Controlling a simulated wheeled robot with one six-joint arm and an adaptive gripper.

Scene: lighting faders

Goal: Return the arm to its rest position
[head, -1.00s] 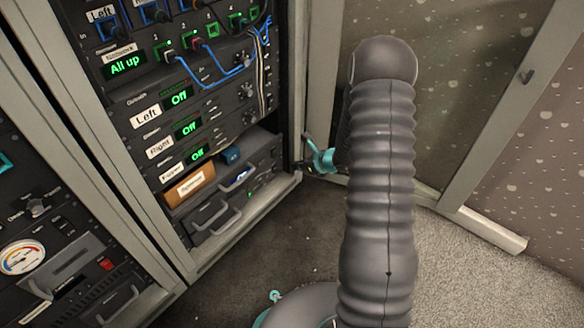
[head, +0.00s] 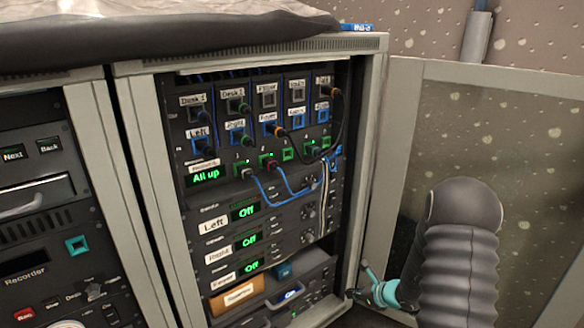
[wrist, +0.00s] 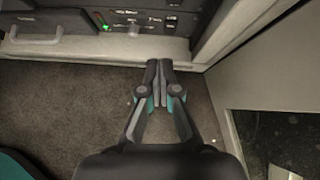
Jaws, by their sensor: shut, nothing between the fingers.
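My gripper (wrist: 160,70) is shut and empty in the wrist view. It points down over dark carpet in front of the rack's lower edge, with its fingertips apart from anything I can make out. In the head view my gripper (head: 362,285) is partly seen as a teal and dark shape at the rack's lower right corner, mostly hidden by my grey ribbed arm (head: 455,260).
An equipment rack (head: 372,130) stands ahead, with patch cables (head: 270,195), an "All up" display (head: 206,175) and several "Off" displays. Its door (head: 520,150) stands open at the right. Another rack (head: 85,130) stands left. Carpet (wrist: 60,110) below is clear.

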